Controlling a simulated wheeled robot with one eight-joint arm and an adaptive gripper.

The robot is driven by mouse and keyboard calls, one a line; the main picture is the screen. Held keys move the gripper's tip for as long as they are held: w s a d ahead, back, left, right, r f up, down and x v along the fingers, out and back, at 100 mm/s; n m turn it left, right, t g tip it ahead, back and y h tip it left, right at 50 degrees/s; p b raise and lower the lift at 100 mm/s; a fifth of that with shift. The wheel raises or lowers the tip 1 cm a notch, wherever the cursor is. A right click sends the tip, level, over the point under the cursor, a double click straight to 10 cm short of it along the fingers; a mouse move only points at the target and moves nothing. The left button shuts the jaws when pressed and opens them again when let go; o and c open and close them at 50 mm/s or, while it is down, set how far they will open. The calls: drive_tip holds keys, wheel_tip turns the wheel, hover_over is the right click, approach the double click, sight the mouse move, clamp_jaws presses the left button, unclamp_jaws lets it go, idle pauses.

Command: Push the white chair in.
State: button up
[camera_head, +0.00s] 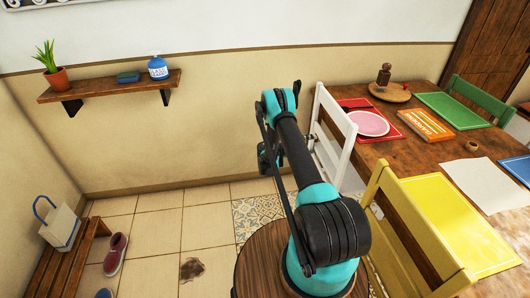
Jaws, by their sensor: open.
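The white chair (343,128) stands at the left end of the wooden table (390,150), with its backrest facing left toward the open floor. Its seat and legs are mostly hidden by my arm and the backrest. My arm rises in the middle of the view and bends down on its far side. My gripper (311,142) shows only as a small dark part close to the left side of the chair's backrest. The fingers are largely hidden, and I cannot tell whether they touch the chair.
A yellow chair (408,230) stands at the table's near side and a green chair (479,100) at the far side. A wall shelf (110,87) holds a plant and a bottle. A bench (62,262) and shoes (115,254) are at left. Floor left of my arm is mostly clear.

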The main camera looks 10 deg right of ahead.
drive_tip(key=shift+a, duration=1.6)
wheel_tip(320, 180, up, 11)
drive_tip(key=y, duration=0.4)
drive_tip(key=s+a+r+n+t+y, duration=0.1)
drive_tip(key=s+a+r+t+y, duration=0.1)
drive_tip(key=s+r+y, duration=0.5)
drive_tip(key=s+a+r+y, duration=0.1)
drive_tip(key=s+a, duration=0.4)
drive_tip(key=s, duration=0.5)
drive_tip(key=s+a+r+m+t+y, duration=0.1)
drive_tip(key=s+a+y, duration=0.2)
drive_tip(key=s, duration=0.7)
drive_tip(key=s+a+r+y, duration=0.1)
drive_tip(key=s+a+y, duration=0.2)
drive_tip(key=s+a, duration=0.4)
drive_tip(key=shift+s+r+t, duration=0.3)
drive_tip(key=shift+s+r, duration=0.1)
drive_tip(key=shift+s, duration=1.7)
drive_tip(key=shift+a, duration=0.1)
